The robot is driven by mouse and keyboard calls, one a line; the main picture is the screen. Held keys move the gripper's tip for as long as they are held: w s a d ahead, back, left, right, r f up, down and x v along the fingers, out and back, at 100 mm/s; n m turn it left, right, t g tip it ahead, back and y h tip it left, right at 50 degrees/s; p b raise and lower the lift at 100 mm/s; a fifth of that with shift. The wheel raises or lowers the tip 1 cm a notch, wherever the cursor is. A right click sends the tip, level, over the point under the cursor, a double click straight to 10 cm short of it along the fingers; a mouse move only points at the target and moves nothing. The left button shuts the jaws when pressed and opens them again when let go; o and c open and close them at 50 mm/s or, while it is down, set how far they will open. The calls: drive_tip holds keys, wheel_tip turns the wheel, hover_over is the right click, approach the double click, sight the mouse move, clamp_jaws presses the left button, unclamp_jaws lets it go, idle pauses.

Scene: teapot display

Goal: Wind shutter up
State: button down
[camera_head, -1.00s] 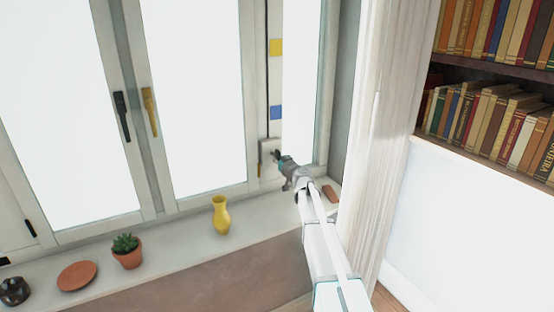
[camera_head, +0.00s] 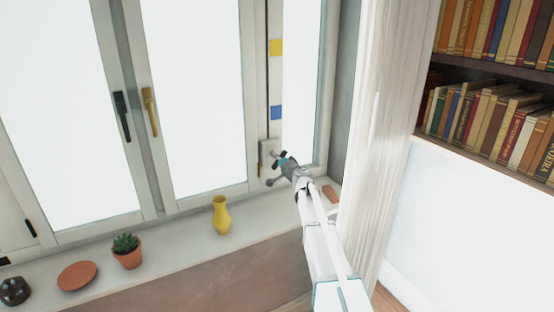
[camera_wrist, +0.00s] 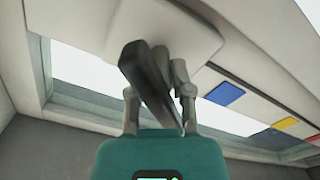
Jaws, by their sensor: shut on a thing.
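The shutter winder's pale box (camera_head: 264,150) is fixed low on the window frame, beside the narrow right pane. It shows at the top of the wrist view as a pale plate (camera_wrist: 195,22). A dark crank handle (camera_wrist: 146,74) stands out from it. My gripper (camera_head: 279,158) is at the box in the head view. In the wrist view my gripper (camera_wrist: 158,92) has its two grey fingers on either side of the handle and is shut on it. The handle is mostly hidden behind my gripper in the head view.
A strip above the box carries a yellow mark (camera_head: 276,47) and a blue mark (camera_head: 276,112); a red mark (camera_wrist: 287,123) shows in the wrist view. The sill holds a yellow vase (camera_head: 221,215), a potted plant (camera_head: 126,250) and a terracotta saucer (camera_head: 70,277). A pale curtain (camera_head: 375,150) hangs right.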

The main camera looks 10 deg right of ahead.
drive_tip(key=m, duration=0.4)
drive_tip(key=shift+m, duration=0.3)
drive_tip(key=m, duration=1.4)
drive_tip(key=shift+m, duration=0.3)
drive_tip(key=c, duration=0.5)
unclamp_jaws()
drive_tip(key=shift+c, duration=0.2)
drive_tip(key=shift+s, duration=0.1)
